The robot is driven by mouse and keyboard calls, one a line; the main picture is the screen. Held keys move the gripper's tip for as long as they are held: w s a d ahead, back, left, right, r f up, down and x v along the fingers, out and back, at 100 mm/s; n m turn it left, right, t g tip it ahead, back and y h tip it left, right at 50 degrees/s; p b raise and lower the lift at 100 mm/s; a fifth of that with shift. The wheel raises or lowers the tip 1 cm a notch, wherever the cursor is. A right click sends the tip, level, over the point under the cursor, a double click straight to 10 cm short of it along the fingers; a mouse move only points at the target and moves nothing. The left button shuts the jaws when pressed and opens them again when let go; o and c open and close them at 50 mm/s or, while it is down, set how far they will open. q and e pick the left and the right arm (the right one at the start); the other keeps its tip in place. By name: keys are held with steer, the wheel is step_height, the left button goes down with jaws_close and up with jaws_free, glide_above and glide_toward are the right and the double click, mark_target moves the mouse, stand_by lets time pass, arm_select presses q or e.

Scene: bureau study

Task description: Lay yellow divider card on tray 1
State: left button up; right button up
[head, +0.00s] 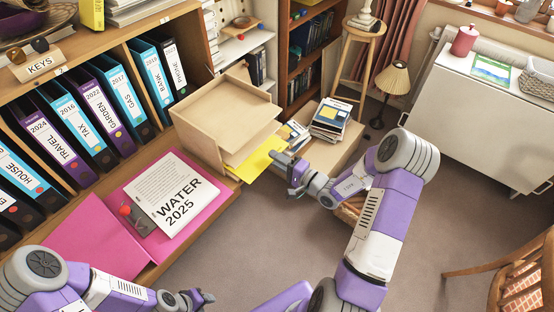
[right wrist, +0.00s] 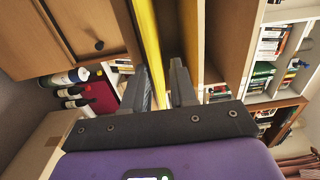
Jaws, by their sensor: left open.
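The yellow divider card (head: 258,158) sticks out at the front of the lower part of a wooden stack of letter trays (head: 203,118). Which tray level bears it, and which is tray 1, I cannot tell. My right gripper (head: 287,166) is at the card's outer right end. In the right wrist view the yellow card (right wrist: 149,45) shows edge-on between the two fingers (right wrist: 163,88), which stand apart with a gap visible beside it. My left gripper (head: 199,298) is open and empty, low in the head view, away from the trays.
A pink folder (head: 87,240) with a "WATER 2025" paper (head: 172,194) lies on the desk left of the trays. Ring binders (head: 110,100) line the shelf behind. Books (head: 330,118) are stacked on a box to the right. Open floor (head: 235,255) lies in front.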

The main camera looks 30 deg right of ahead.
steer(key=shift+o, duration=0.3)
steer(key=o, duration=0.5)
steer(key=shift+s, duration=0.1)
steer(key=v, duration=0.8)
stand_by(0.5)
stand_by(0.5)
